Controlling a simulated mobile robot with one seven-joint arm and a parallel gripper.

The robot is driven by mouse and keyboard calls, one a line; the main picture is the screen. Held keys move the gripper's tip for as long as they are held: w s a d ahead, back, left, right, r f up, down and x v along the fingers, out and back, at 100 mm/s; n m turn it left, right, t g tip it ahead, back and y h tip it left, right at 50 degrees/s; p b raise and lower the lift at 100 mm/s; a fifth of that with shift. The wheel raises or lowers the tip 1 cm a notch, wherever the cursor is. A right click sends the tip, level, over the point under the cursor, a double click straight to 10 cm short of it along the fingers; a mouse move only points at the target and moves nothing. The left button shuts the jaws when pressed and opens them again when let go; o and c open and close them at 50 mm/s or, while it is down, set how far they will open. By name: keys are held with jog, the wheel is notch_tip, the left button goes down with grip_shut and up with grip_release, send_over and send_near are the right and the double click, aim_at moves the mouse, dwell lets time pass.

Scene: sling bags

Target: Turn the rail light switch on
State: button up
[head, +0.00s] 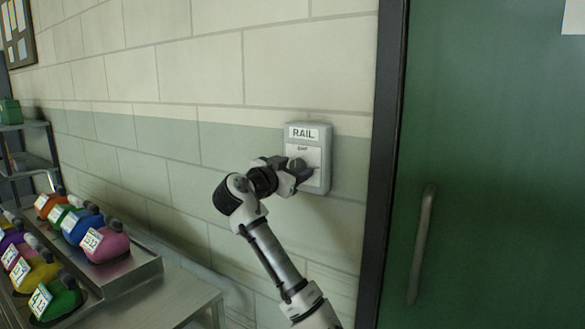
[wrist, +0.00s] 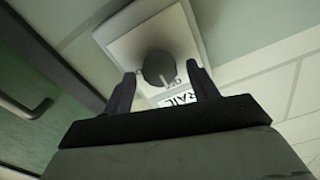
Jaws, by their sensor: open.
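The rail light switch is a grey wall box (head: 325,150) with a RAIL label and a round dark grey knob. In the wrist view the knob (wrist: 158,68) sits on the pale switch plate (wrist: 189,41), with a light mark pointing toward the RAIL label side. Small lettering beside the knob is too blurred to read surely. My gripper (head: 300,175) is in front of the lower part of the box and partly hides the knob. In the wrist view my gripper (wrist: 162,80) is open, its fingers on either side of the knob. I cannot tell whether they touch it.
A green door (head: 490,180) with a dark frame and a long handle (head: 421,245) stands right of the switch. At lower left, a metal rack (head: 135,282) holds several coloured sling bags or bottles. The block wall (head: 190,75) around the switch is clear.

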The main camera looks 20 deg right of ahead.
jog(key=c, duration=1)
